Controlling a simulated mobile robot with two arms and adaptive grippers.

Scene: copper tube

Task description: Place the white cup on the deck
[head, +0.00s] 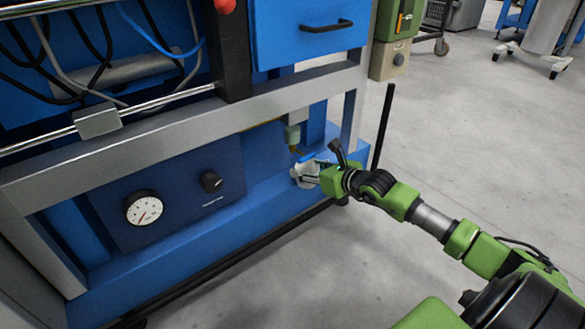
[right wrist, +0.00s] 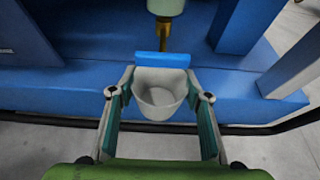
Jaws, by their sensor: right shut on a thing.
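The white cup (right wrist: 159,103) is between the two fingers of my right gripper (right wrist: 160,94), which is shut on it. In the head view the cup (head: 304,174) is small and partly covered by the right gripper (head: 310,174). The cup is upright with its open rim up, at the front edge of the blue deck (head: 238,213). The deck also shows in the right wrist view (right wrist: 75,93). I cannot tell whether the cup's base touches the deck. My left gripper is not in view.
A brass spout (right wrist: 165,37) under a pale green fitting (head: 292,134) hangs above and behind the cup. A small blue plate (right wrist: 162,59) is at the cup's back rim. A grey frame beam (head: 180,142) crosses above the deck. A black post (head: 382,127) stands right.

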